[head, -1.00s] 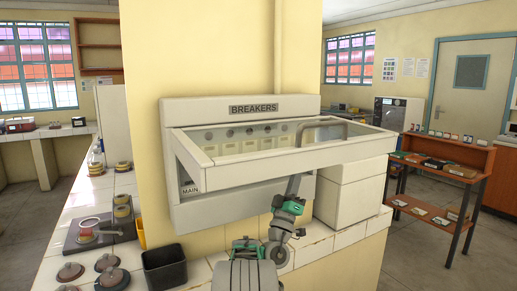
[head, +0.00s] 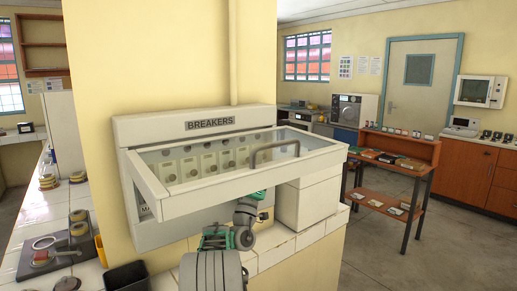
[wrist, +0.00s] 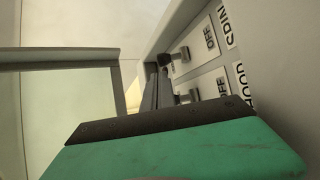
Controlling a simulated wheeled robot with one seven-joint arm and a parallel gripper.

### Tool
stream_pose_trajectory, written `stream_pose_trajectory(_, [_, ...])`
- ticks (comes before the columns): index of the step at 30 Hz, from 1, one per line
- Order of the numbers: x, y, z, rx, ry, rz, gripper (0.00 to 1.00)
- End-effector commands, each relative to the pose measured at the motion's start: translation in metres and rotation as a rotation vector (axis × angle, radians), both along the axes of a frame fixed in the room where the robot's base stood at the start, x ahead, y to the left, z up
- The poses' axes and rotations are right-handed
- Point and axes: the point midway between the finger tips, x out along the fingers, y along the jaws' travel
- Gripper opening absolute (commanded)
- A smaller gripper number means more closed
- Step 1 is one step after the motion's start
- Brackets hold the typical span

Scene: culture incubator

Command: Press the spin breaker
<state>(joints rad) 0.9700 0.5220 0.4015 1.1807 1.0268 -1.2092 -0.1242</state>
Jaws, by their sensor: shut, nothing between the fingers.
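The breaker box (head: 125,136) is on the yellow wall, with its glass cover (head: 232,196) tilted out over a row of breakers. In the wrist view, the spin breaker's label (wrist: 229,25) reads SPIN, with OFF beside it. Its small lever with a dark knob (wrist: 168,58) stands out from the panel. The lever of the HOOD breaker (wrist: 187,97) is beside it, partly hidden by my gripper. My gripper (wrist: 152,82) is shut and empty, its dark fingertips close to these levers. Contact cannot be told. In the head view the fingertips cannot be made out.
The cover's frame and curved handle (head: 275,150) overhang my arm. A white box (head: 305,203) stands on the tiled counter to the right. A black bin (head: 127,277) is at the lower left. An orange shelf unit (head: 425,183) stands farther right, with open floor before it.

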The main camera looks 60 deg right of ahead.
Motion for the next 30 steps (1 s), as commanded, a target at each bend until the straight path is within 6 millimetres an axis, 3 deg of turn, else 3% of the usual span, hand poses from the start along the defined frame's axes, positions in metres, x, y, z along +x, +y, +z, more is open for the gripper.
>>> stream_pose_trajectory(1, [0.000,-0.006,0.010,0.000,0.000,-0.002,0.00])
stream_pose_trajectory(7, [0.003,-0.016,0.017,0.000,0.001,-0.001,0.00])
stream_pose_trajectory(16, [0.002,-0.017,0.016,0.000,0.001,-0.001,0.00])
stream_pose_trajectory(24, [-0.003,-0.014,-0.003,-0.001,-0.002,0.000,0.00])
stream_pose_trajectory(30, [-0.003,-0.014,-0.003,0.001,0.001,-0.002,0.00])
